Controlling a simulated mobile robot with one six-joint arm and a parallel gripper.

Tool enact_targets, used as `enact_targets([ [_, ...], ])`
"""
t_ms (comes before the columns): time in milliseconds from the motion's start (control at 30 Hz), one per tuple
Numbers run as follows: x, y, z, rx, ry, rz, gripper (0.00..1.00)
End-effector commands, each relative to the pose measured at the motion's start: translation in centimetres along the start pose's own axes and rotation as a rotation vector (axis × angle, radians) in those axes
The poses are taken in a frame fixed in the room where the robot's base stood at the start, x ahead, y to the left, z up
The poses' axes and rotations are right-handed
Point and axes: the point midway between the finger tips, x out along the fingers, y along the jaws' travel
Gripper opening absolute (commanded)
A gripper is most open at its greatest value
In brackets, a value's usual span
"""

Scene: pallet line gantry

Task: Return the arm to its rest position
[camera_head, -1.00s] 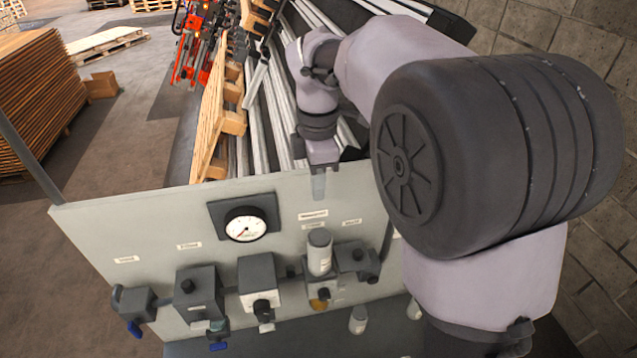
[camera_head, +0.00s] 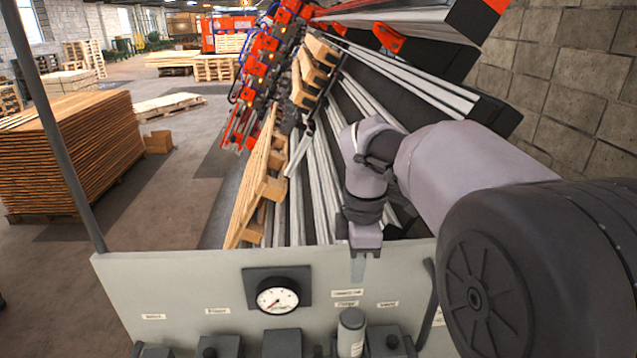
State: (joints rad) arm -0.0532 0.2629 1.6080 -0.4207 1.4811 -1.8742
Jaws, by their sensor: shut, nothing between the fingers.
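My arm reaches in from the right side, with its large dark joint at the lower right and its grey links running left. My gripper (camera_head: 358,268) points down at the top edge of the grey panel (camera_head: 205,280), in front of the conveyor rails. Its narrow fingers are together with nothing between them. I cannot tell whether the fingertips touch the panel.
The panel carries a pressure gauge (camera_head: 278,296), a pale cylinder (camera_head: 351,333) and several dark valve blocks along the bottom. A wooden pallet (camera_head: 258,185) leans behind it on the rails. Stacked boards (camera_head: 70,150) stand left on open floor. A block wall (camera_head: 570,100) is at right.

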Motion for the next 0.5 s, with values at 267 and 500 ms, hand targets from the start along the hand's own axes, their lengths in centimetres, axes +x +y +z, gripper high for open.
enact_targets([
  [267,15.7,-9.5,0.5,0.708,0.153,0.145,0.0],
  [500,30.9,-18.1,0.7,1.393,0.395,0.187,0.0],
])
